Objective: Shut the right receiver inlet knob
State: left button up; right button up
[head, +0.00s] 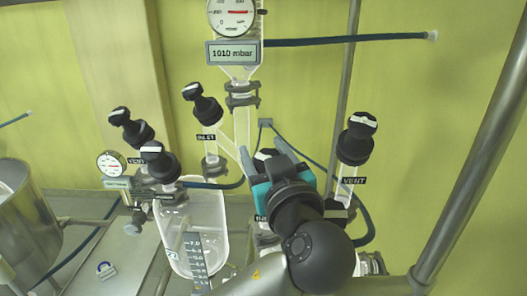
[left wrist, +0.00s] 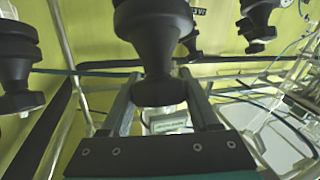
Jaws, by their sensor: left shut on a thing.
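The right receiver inlet knob (head: 266,155), black with a white stripe on its cap, stands between the fingers of my left gripper (head: 264,163). A label partly hidden by the gripper reads "IN" below it. In the left wrist view the black knob (left wrist: 158,92) sits between the two grey fingers (left wrist: 160,85) of my left gripper, which is shut on it. My wrist and the gripper's teal body hide the valve's lower part in the head view. My right gripper is in neither view.
A vent knob (head: 357,138) stands close to the right of my gripper. Another inlet knob (head: 203,104) and two black knobs (head: 130,127) (head: 158,162) stand to the left. A graduated glass vessel (head: 205,215) is below left. A metal pole (head: 480,150) crosses on the right.

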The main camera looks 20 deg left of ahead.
pick_arm(q)
jog(key=shift+h, duration=0.3)
